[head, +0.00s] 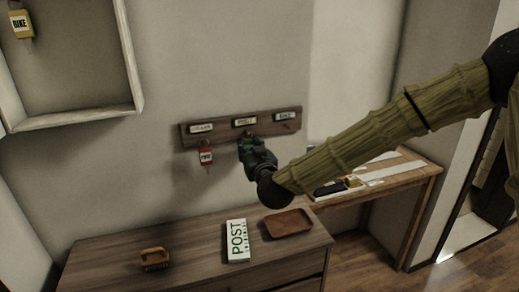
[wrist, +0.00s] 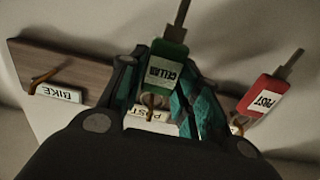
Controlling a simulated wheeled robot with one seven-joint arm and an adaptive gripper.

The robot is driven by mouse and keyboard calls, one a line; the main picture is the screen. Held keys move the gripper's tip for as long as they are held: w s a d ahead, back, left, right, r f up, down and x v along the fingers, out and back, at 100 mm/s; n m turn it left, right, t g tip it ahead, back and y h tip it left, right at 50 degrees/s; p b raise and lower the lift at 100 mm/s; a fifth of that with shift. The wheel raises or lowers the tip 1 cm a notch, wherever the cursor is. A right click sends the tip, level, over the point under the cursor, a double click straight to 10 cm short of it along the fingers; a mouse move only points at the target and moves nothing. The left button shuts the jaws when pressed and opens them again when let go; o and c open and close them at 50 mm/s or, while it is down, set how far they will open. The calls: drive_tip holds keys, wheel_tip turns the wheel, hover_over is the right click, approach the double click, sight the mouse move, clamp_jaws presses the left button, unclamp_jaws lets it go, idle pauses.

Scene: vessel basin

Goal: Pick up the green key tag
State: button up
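The green key tag (wrist: 168,66) has a white CELLAR label, a dark key at one end and a ring at the other. In the wrist view it lies between the two fingers of my gripper (wrist: 163,88), with a small gap on the left finger's side. Its ring is by the middle hook, over the POST plate (wrist: 150,114). The fingers look open around the tag; firm contact is not visible. In the head view my gripper (head: 248,146) is at the middle of the hook board (head: 222,131) and mostly hides the tag.
A red tag (head: 206,156), labelled POST in the wrist view (wrist: 262,98), hangs on the left hook. The BIKE hook (wrist: 45,77) is empty. A yellow BIKE tag (head: 21,24) hangs upper left.

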drive_tip(key=shift+c, duration=1.4)
drive_tip(key=shift+r, duration=0.1)
drive_tip(key=shift+r+b, duration=0.35)
drive_tip(key=shift+r, duration=0.05)
drive_tip(key=shift+s+d+r, duration=0.1)
drive_tip(key=shift+s+r, duration=0.05)
drive_tip(key=b+v, duration=0.4)
drive_tip(key=v, duration=1.3)
drive_tip(key=shift+s+b, duration=0.3)
drive_tip(key=shift+b, duration=0.05)
drive_tip(key=shift+r, duration=0.15)
